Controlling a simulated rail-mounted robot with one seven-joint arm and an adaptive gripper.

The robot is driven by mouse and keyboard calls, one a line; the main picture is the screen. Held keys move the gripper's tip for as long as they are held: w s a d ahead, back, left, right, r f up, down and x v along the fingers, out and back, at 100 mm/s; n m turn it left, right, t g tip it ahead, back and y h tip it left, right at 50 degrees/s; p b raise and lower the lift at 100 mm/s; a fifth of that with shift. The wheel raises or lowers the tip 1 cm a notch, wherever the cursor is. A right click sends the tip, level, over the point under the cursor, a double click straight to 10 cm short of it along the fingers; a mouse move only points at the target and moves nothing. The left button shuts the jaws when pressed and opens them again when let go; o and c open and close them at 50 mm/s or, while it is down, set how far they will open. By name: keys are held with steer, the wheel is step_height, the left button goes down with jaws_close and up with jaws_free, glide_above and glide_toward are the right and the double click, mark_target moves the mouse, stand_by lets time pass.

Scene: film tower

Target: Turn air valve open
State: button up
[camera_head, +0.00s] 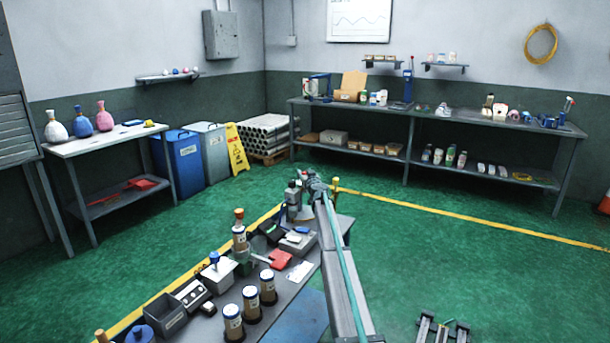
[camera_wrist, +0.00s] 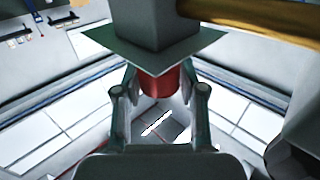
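In the wrist view, a red cylinder (camera_wrist: 158,83) sits against a grey square plate and block (camera_wrist: 150,28). It may be part of the air valve, but I cannot tell for sure. My gripper (camera_wrist: 160,90) has one finger on each side of the red cylinder. I cannot tell whether the fingers touch it. In the head view, my arm reaches away to the far end of the workbench (camera_head: 262,318), and my gripper (camera_head: 312,183) is small and partly hidden there. Grey fittings (camera_head: 293,196) stand just left of it.
Brown-filled jars (camera_head: 233,322), a red item (camera_head: 281,259) and small devices crowd the bench left of my arm. An orange-topped post (camera_head: 335,185) stands right of the gripper. A yellow pipe (camera_wrist: 260,20) crosses the wrist view's upper right.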

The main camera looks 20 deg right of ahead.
steer(key=c, duration=0.6)
steer(key=shift+m+h, duration=0.8)
steer(key=shift+h, duration=0.4)
steer(key=o, duration=1.2)
steer(key=shift+s, duration=0.15)
steer(key=v, duration=1.1)
steer(key=shift+s+a+r, duration=0.15)
steer(key=shift+s+r, duration=0.05)
steer(key=shift+s, duration=0.2)
